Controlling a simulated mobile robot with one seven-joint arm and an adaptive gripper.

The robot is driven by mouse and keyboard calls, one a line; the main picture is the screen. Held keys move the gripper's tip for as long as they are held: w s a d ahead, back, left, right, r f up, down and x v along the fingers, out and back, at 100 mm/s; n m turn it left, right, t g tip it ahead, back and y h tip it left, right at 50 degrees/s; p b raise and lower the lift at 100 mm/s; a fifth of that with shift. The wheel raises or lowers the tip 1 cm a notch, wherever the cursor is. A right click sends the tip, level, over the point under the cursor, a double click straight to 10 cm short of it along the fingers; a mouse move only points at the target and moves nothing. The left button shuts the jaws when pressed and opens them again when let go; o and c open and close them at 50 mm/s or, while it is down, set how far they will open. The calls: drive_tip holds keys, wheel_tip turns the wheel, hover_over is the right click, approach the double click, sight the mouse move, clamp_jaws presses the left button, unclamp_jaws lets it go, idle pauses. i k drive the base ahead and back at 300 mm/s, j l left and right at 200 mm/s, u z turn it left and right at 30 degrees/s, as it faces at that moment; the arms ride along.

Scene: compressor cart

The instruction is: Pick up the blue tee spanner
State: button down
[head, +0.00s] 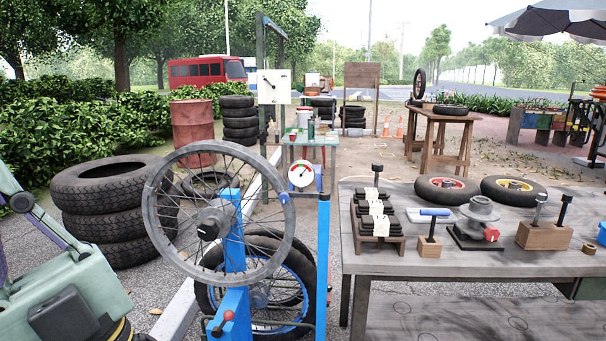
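The blue tee spanner (435,212) stands upright on the grey workbench at the right. Its blue cross handle lies level at the top, and its dark shaft goes down into a small wooden block (429,249). The lower end of the shaft is hidden in the block. Part of my arm shows at the lower left, far from the spanner. My gripper's fingers are not in view.
On the workbench (460,275), a rack of dark blocks with white tags (379,243) stands left of the spanner. A grey hub fixture (480,222) and a wooden block with upright tools (544,236) stand right. Two small wheels lie behind. A spoked wheel (155,213) on a blue stand is between my arm and the bench.

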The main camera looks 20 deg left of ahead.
sight(434, 213)
drive_tip(key=i+j+z, duration=0.15)
drive_tip(key=j, duration=0.15)
drive_tip(key=i+j+z, duration=0.2)
drive_tip(key=j, duration=0.15)
drive_tip(key=j+z, duration=0.15)
drive_tip(key=j, duration=0.2)
drive_tip(key=i+j+z, duration=0.2)
drive_tip(key=j, duration=0.2)
drive_tip(key=i, duration=0.5)
